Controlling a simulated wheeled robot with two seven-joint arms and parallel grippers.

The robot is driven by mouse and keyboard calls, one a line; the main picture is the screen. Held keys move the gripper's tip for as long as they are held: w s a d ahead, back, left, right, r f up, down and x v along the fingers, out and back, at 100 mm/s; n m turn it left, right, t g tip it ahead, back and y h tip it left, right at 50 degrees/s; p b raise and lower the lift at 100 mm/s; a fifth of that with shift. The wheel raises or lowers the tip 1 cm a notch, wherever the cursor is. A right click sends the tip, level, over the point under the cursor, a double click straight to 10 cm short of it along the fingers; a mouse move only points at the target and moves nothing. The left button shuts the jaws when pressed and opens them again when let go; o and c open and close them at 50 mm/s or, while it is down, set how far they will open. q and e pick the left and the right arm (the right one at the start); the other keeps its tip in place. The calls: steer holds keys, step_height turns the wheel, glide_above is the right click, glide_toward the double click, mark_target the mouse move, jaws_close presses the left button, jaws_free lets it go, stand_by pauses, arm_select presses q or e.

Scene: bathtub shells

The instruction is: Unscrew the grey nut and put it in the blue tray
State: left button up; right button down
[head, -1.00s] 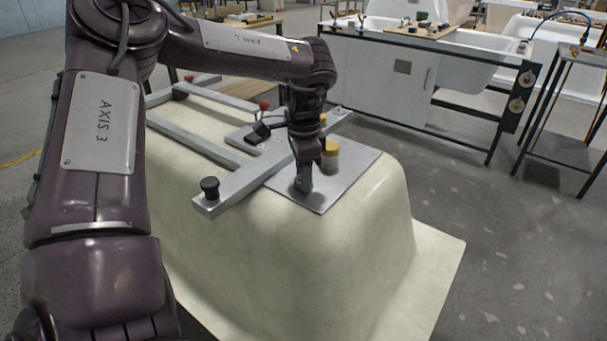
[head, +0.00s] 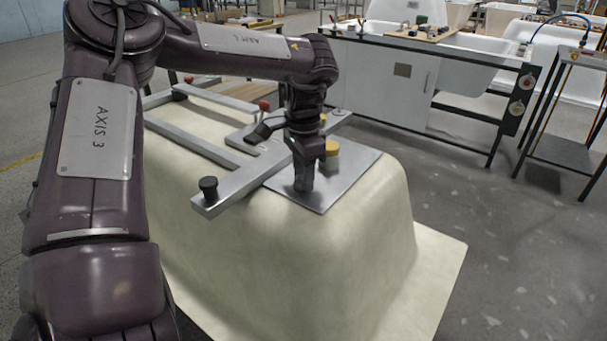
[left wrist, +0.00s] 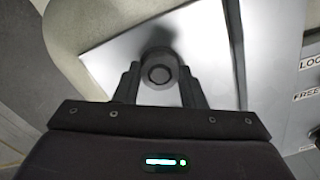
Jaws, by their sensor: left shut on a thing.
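The grey nut (left wrist: 158,70) shows in the left wrist view as a dark round piece with a ring-shaped end, over a metal plate (left wrist: 110,60). The fingers of my left gripper (left wrist: 158,82) stand on either side of it and are shut on it. In the head view my left gripper (head: 303,184) points down at the near part of the same plate (head: 345,180), and the nut is hidden by the fingers. Whether the thread still engages cannot be seen. I cannot make out a blue tray. My right gripper is not in view.
The plate lies on an upturned cream tub shell (head: 340,250).

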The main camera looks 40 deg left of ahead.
arm_select(q)
steer(key=shift+n, duration=0.3)
steer(key=shift+n+b, duration=0.5)
steer(key=shift+f+n+b, duration=0.1)
steer(key=shift+n+b, duration=0.5)
steer(key=shift+n, duration=0.2)
steer(key=shift+n+b, duration=0.45)
steer(key=shift+n, duration=0.25)
steer(key=shift+n+b, duration=0.5)
steer(key=shift+n, duration=0.2)
steer(key=shift+n+b, duration=0.6)
steer(key=shift+n, duration=0.3)
steer(key=shift+n+b, duration=0.5)
steer(key=shift+n, duration=0.5)
steer(key=o, duration=1.1)
steer(key=shift+c, duration=0.6)
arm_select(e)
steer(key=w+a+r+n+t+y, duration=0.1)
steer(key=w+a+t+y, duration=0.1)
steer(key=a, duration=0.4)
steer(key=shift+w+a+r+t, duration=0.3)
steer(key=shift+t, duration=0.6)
